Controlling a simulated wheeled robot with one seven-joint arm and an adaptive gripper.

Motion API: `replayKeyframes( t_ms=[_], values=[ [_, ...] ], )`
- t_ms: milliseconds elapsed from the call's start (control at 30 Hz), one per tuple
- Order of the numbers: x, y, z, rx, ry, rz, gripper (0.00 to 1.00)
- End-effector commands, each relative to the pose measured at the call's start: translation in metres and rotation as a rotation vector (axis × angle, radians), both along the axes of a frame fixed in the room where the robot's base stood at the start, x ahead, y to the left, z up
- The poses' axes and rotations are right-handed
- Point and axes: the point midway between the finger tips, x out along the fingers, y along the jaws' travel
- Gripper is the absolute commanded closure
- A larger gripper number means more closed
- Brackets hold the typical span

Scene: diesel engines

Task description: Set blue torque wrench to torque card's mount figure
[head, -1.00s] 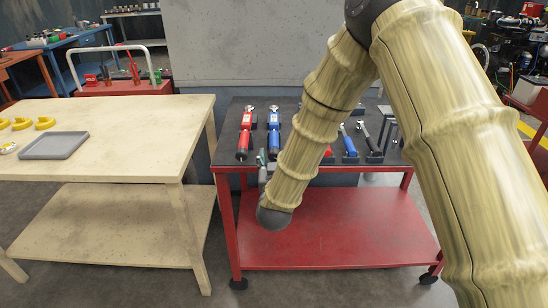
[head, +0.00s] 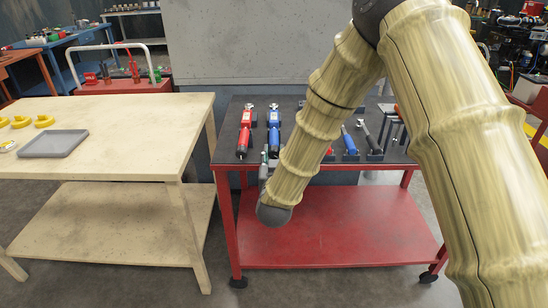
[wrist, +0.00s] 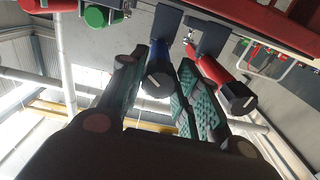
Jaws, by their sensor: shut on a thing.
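The blue torque wrench (head: 273,124) lies on the dark top of the red trolley, in a holder, with its handle end toward me. In the wrist view its dark end knob (wrist: 158,82), with a white line on it, sits between the teal-padded fingers. My gripper (wrist: 160,70) is shut on this knob. In the head view my gripper (head: 268,158) shows only partly at the trolley's front edge, beside my forearm. I cannot make out a torque card, and the wrench's scale is too small to read.
A red torque wrench (head: 244,134) lies close to the left; its dark knob (wrist: 238,98) is just beside my right finger in the wrist view. Smaller tools (head: 349,142) stand right of my arm. A pale workbench (head: 150,120) with a grey tray (head: 54,144) stands left.

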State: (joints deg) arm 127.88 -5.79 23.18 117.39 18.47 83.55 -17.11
Motion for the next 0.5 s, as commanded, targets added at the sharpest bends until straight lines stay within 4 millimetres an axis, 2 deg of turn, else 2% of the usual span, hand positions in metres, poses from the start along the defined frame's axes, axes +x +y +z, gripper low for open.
replayKeyframes(
  t_ms=[500],
  values=[
    [-0.0002, 0.0001, -0.0023, 0.333, 0.001, -0.001, 0.92]
  ],
)
